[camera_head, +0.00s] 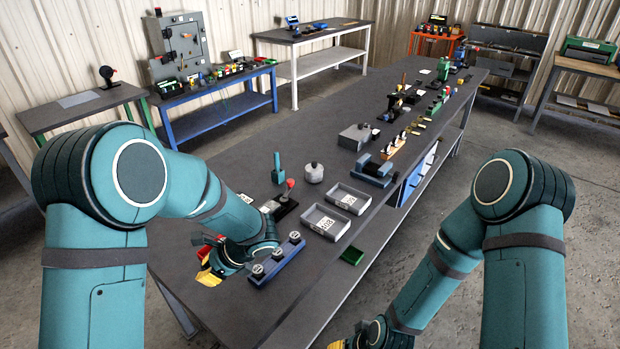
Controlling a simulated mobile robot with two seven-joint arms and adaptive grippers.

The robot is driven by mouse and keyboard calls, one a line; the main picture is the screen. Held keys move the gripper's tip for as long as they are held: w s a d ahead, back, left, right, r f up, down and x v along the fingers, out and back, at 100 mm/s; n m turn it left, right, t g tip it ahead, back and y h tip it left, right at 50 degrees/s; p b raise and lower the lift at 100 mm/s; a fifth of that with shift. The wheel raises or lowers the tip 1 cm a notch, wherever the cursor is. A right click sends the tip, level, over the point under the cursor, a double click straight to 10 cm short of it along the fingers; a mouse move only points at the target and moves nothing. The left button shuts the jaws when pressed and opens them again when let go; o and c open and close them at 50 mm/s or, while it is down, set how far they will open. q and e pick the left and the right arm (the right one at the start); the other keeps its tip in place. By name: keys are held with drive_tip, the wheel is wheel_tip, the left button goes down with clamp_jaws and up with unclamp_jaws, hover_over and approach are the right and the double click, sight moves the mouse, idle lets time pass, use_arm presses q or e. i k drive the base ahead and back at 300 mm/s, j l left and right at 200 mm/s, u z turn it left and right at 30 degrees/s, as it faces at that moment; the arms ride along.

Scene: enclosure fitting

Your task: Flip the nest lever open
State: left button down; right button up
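A small fixture with a red-knobbed lever (290,184) stands on the near part of the long dark workbench; I take it to be the nest. My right gripper (345,342) shows only partly at the bottom edge, off the bench's right side.

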sight(284, 200)
drive_tip(key=i+l, duration=0.85)
drive_tip(key=l, duration=0.25)
drive_tip(key=i+l, duration=0.45)
drive_tip(key=l, duration=0.15)
